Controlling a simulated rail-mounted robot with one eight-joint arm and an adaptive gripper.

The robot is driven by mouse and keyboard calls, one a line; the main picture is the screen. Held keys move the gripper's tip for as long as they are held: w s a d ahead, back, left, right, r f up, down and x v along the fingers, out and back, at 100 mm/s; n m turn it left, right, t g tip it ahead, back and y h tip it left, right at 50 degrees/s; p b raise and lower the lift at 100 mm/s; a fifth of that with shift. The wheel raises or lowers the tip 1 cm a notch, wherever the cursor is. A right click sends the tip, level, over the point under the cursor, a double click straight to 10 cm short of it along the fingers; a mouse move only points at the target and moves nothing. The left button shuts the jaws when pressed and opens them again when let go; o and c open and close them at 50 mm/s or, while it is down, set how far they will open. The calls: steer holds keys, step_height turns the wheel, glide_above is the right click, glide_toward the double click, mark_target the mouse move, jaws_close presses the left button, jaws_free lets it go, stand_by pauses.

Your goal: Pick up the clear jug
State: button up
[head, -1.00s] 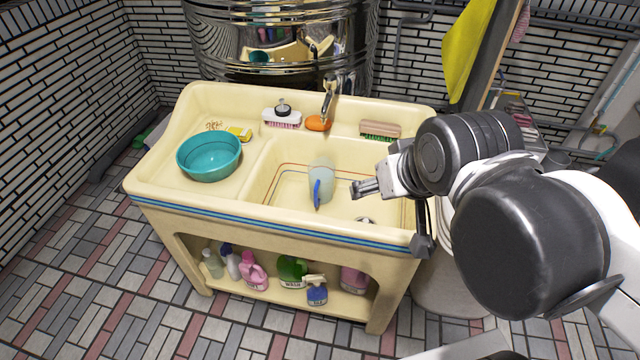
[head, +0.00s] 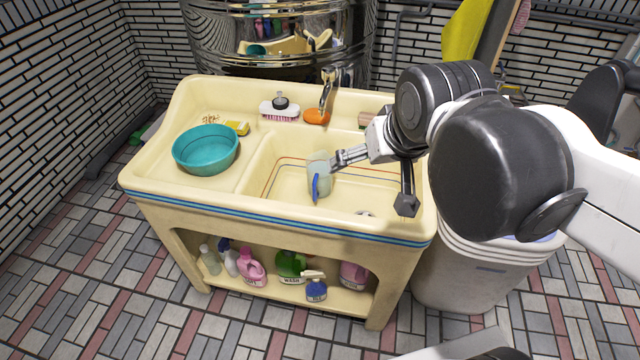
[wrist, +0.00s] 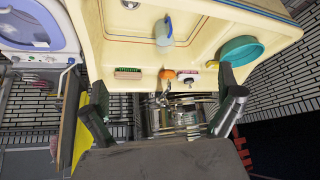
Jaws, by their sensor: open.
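The clear jug (head: 319,168), pale and translucent with a blue handle, stands in the right-hand basin of the cream sink (head: 300,226). It also shows in the wrist view, top centre (wrist: 165,34). My gripper (head: 338,160) is open and empty. In the head view its fingertips appear at the jug's right edge, partly overlapping it. In the wrist view the two fingers (wrist: 163,82) are spread wide, and the jug lies ahead of them, not between them. Whether they touch cannot be told from the head view.
A teal bowl (head: 206,150) sits on the sink's left side. A brush (head: 280,110), orange soap (head: 316,116) and the tap (head: 327,88) are along the back ledge. Several bottles (head: 290,266) stand on the shelf below. A washing machine (head: 484,255) stands to the right.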

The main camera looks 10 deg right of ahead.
steer(key=w+f+m+b, duration=0.1)
steer(key=w+f+b, duration=0.4)
steer(key=w, duration=0.6)
steer(key=m+g+h+b, duration=0.2)
steer(key=m+g+b, duration=0.15)
steer(key=b, duration=0.75)
glide_above(320, 169)
steer(key=s+a, duration=0.3)
steer(key=s, duration=0.7)
step_height(320, 169, down, 24)
steer(key=shift+t, duration=0.35)
steer(key=b+x, duration=0.1)
steer(key=x, duration=0.3)
steer(key=b+x, duration=0.2)
steer(key=x, duration=0.3)
steer(key=b+x, duration=0.1)
steer(key=x, duration=0.3)
steer(key=shift+w+a+f, duration=0.3)
steer(key=shift+w, duration=0.25)
steer(key=shift+c, duration=0.4)
steer(key=c, duration=1.7)
